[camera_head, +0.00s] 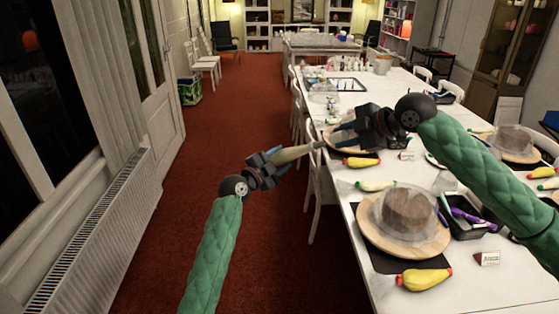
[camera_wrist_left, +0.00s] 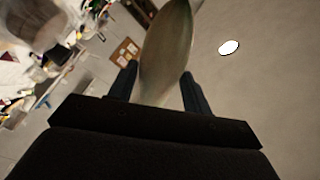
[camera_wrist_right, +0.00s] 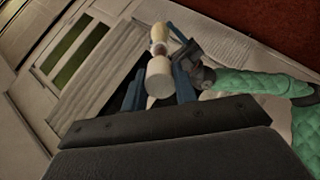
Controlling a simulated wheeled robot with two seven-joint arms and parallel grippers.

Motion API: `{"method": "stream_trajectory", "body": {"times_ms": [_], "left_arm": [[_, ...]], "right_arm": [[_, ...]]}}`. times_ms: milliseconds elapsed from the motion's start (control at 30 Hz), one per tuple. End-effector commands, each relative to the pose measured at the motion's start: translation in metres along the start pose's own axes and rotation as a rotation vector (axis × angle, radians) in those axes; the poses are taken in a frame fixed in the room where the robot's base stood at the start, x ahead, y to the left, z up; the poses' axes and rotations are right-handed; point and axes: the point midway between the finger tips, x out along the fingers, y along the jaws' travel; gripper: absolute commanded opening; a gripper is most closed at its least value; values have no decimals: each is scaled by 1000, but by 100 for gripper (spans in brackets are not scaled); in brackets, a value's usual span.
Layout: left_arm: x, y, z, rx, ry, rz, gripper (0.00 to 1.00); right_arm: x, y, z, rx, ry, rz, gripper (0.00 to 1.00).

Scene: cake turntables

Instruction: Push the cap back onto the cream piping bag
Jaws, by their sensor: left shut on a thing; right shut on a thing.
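The cream piping bag (camera_head: 290,154) is held out over the red floor, left of the table. My left gripper (camera_head: 268,166) is shut on it; in the left wrist view the bag (camera_wrist_left: 166,50) stands between the two fingers. My right gripper (camera_head: 335,139) is shut on a small pale piece, seemingly the cap (camera_wrist_right: 160,78), at the bag's narrow end. In the right wrist view the cap and the bag (camera_wrist_right: 158,38) lie roughly in line. I cannot tell whether the cap is seated on the bag or just apart from it.
The long white table (camera_head: 345,205) runs along the right with a cake on a wooden turntable (camera_head: 430,243), yellow piping bags (camera_head: 424,279) and a dark tray (camera_head: 470,228). A white chair (camera_head: 318,190) stands at its left edge. Red floor (camera_head: 200,150) is open to the left.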

Motion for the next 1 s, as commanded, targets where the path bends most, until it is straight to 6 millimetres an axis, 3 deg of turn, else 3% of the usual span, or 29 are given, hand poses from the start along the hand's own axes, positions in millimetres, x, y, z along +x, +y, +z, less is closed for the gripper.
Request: {"method": "stream_trajectory", "body": {"times_ms": [333,833,1000], "left_arm": [[0,-1,0,0,1,-1,38],[0,-1,0,0,1,-1,38],[0,-1,0,0,1,-1,38]], "right_arm": [[-16,0,1,0,-2,0,9],[-21,0,0,-4,-1,0,9],[-30,0,1,-35,-2,1,9]]}}
